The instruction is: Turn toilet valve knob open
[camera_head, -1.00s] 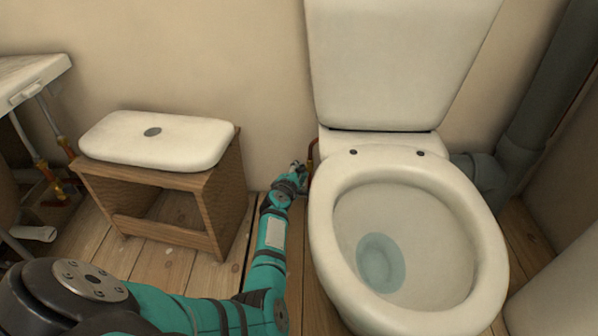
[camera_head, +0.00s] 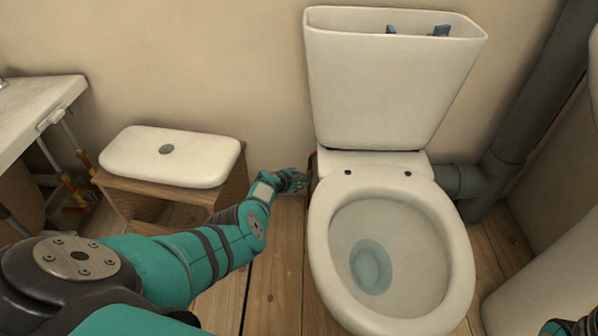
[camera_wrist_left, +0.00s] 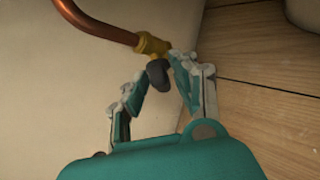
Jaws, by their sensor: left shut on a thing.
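In the left wrist view, a dark grey valve knob (camera_wrist_left: 158,73) sits on a brass valve (camera_wrist_left: 152,45) at the end of a copper pipe (camera_wrist_left: 97,22). My left gripper (camera_wrist_left: 157,80) has its two fingers on either side of the knob and is shut on it. In the head view, my left gripper (camera_head: 301,181) is low by the wall, just left of the toilet (camera_head: 322,240). The knob is too small and hidden to make out there.
The toilet tank (camera_head: 385,90) stands open, without a lid. A white tank lid (camera_head: 205,160) lies on a wooden stool (camera_head: 150,195) to the left. A sink (camera_head: 35,115) is at far left and grey drain pipes (camera_head: 520,120) are at right. Wooden floor shows around the toilet.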

